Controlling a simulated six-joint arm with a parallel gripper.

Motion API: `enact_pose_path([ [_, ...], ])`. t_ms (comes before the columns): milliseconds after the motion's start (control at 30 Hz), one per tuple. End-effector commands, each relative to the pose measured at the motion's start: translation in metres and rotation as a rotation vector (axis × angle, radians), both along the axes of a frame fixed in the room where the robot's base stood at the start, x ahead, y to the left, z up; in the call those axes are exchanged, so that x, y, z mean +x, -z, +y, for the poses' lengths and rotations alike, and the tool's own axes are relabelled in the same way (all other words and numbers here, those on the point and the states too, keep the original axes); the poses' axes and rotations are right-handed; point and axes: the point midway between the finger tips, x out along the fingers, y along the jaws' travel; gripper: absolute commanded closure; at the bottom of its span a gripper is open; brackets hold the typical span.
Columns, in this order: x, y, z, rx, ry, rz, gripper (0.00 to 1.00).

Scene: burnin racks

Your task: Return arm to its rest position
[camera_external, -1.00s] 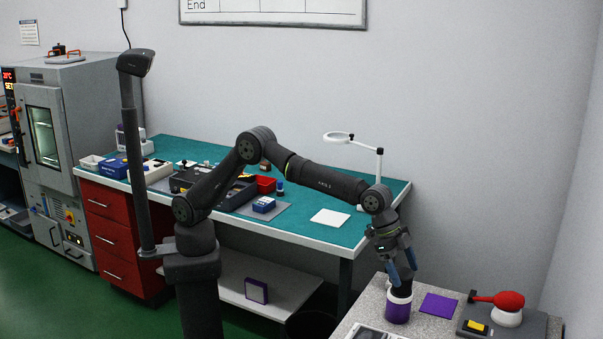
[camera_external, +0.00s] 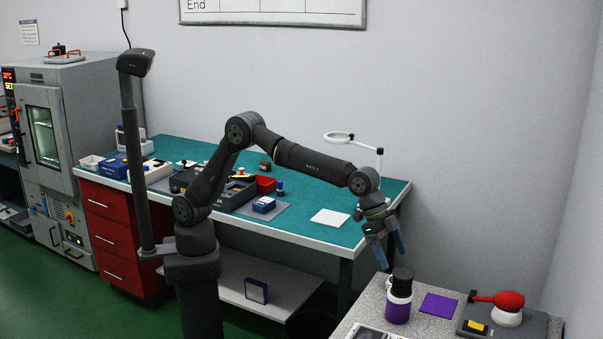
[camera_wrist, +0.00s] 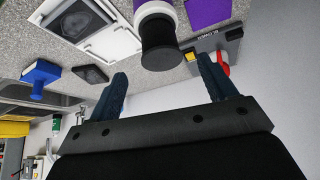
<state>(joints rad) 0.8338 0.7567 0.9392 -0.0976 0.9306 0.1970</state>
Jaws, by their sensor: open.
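My gripper (camera_external: 391,254) is open and empty, with its blue fingers pointing down. It is above and to the left of a purple-and-white container with a black top (camera_external: 398,298), clear of it. The container stands upright on the grey speckled table (camera_external: 365,312). In the wrist view my two fingers (camera_wrist: 165,88) are spread wide apart with nothing between them. The container's black top (camera_wrist: 160,50) shows beyond the fingertips.
A purple square (camera_external: 439,305) lies right of the container. A grey device (camera_external: 478,327) there carries a red-topped item (camera_external: 509,305). The teal bench (camera_external: 310,190) behind my arm holds a ring lamp (camera_external: 339,137), a white sheet (camera_external: 330,217) and small boxes.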

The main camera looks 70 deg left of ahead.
Motion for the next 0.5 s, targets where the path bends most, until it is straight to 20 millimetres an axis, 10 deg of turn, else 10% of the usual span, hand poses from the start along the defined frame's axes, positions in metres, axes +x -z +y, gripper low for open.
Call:
enact_pose_path([
  [167, -0.01, -0.033, 0.015, -0.002, 0.0, -0.002, 0.23],
  [500, 0.01, 0.032, -0.015, 0.003, 0.0, 0.002, 0.23],
])
